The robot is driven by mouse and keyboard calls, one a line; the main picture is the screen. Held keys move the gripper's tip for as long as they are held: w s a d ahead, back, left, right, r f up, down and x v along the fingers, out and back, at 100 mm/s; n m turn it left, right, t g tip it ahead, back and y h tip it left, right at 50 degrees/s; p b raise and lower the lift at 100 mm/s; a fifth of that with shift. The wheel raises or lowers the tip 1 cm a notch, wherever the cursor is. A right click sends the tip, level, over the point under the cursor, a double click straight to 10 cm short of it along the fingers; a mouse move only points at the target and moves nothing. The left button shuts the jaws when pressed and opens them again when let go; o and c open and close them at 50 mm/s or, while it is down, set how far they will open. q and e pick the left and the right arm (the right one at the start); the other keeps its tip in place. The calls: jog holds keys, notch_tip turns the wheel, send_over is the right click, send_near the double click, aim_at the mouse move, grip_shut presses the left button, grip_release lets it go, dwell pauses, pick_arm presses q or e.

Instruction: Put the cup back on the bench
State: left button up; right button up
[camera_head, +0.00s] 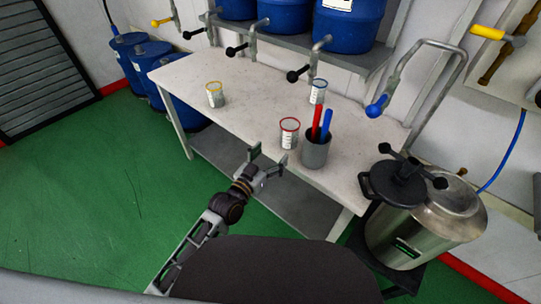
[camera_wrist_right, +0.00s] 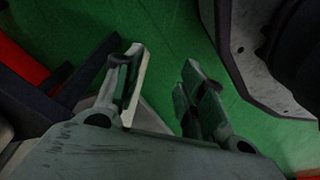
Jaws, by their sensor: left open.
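The bench (camera_head: 255,108) has a pale top. On it stand a white cup with a yellow rim (camera_head: 215,97) at the left, a white cup with a red rim (camera_head: 289,138) near the front edge and a white cup with a blue rim (camera_head: 318,94) at the back. All are upright. My left gripper (camera_head: 267,157) is open and empty by the bench's front edge, just left of and below the red-rimmed cup, apart from it. My right gripper (camera_wrist_right: 163,66) shows only in the right wrist view, its fingers apart with nothing between them, over green floor.
A grey container (camera_head: 316,154) with a red and a blue stick stands right of the red-rimmed cup. A steel pot (camera_head: 430,225) stands right of the bench. Blue drums (camera_head: 285,12) with taps sit on a shelf above. Bench room is clear between the yellow- and red-rimmed cups.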

jog(key=shift+s, duration=0.15)
pick_arm(q)
jog(key=s+a+f+n+g+y, duration=0.1)
jog(key=s+a+f+g+y, duration=0.15)
jog(key=f, duration=0.75)
jog(key=s+a+f+g+y, duration=0.1)
jog(key=s+a+f+g, duration=0.2)
jog(key=f, duration=0.7)
jog(key=s+a+f+n+g+y, duration=0.1)
jog(key=s+a+f+y, duration=0.2)
jog(key=f, duration=0.7)
jog(key=s+a+f+g+y, duration=0.1)
jog(key=s+a+f+g, duration=0.2)
jog(key=s+f, duration=0.6)
jog(key=s+a+f+n+g, duration=0.1)
jog(key=s+a+f+g, duration=0.3)
jog(key=s+a+f, duration=0.3)
jog(key=s+f, duration=0.2)
jog(key=s, duration=0.1)
jog(key=shift+a+f+y, duration=0.15)
jog(key=shift+f+y, duration=0.1)
jog(key=shift+y, duration=0.1)
pick_arm(e)
jog(key=shift+w, duration=0.2)
pick_arm(q)
jog(key=shift+s, duration=0.1)
pick_arm(e)
jog(key=shift+s, duration=0.15)
